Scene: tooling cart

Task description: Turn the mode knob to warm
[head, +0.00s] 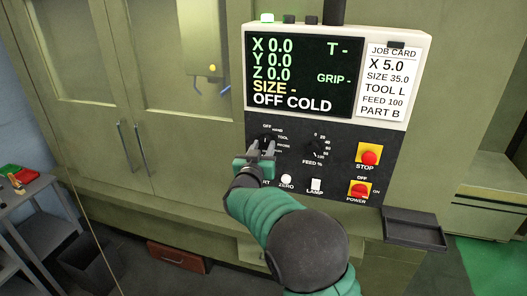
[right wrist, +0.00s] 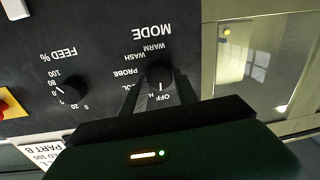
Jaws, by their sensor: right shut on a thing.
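The black mode knob (head: 265,140) is at the upper left of the dark control panel, with labels curving around its right side. It also shows in the right wrist view (right wrist: 160,73), upside down, with OFF, PROBE, WASH and WARM readable. A small white mark on the knob points toward OFF. My right gripper (head: 262,149) is shut on the knob, with a finger on each side; in the right wrist view its dark fingers (right wrist: 155,95) flank it. The screen (head: 304,76) reads OFF COLD. My left gripper is not in view.
The feed dial (head: 313,147) is right of the mode knob. A red stop button (head: 369,157) and a red power switch (head: 359,190) are farther right. A zero button (head: 286,180) and a lamp switch (head: 316,186) sit below. A dark tray (head: 414,232) juts out at lower right.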

